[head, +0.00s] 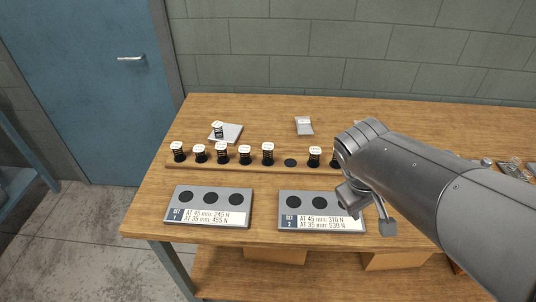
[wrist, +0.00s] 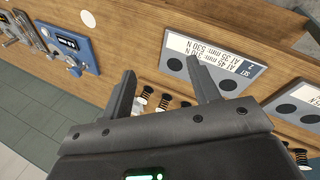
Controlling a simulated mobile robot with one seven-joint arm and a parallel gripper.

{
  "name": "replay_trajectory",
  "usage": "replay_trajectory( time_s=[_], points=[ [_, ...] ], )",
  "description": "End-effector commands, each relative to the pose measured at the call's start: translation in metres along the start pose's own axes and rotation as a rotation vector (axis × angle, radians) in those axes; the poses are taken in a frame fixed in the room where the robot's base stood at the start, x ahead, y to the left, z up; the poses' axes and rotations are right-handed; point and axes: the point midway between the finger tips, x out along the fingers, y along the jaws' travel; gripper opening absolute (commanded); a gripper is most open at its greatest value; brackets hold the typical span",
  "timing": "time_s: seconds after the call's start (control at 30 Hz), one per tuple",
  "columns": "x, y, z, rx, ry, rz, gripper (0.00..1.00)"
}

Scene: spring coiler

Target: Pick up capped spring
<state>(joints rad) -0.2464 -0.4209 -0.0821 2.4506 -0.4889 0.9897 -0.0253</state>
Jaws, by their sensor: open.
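Several capped springs, black with white labelled caps, stand upright in a row on a wooden strip (head: 230,164) in the head view. One is the capped spring (head: 268,153) left of an empty dark spot (head: 290,162); another capped spring (head: 314,156) is right of it. A separate capped spring (head: 218,129) stands at a pale pad behind the row. My gripper (head: 368,212) is over the right part of the set 2 plate (head: 290,224), partly covering it. In the wrist view my gripper (wrist: 160,66) is open and empty; springs (wrist: 146,94) show beyond the fingers, partly hidden.
The set 1 plate (head: 180,217) lies at the front left, with dark round spots. A small grey item (head: 304,126) lies at the back. A blue device (wrist: 72,47) shows in the wrist view. The bench's back left is clear.

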Motion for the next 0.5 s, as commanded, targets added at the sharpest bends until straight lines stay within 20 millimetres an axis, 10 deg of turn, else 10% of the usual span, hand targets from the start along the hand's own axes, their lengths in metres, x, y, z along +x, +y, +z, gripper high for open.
replay_trajectory(
  time_s=[0.5],
  points=[
    [0.059,0.008,-0.111,-0.860,-0.308,0.556,0.56]
  ],
)
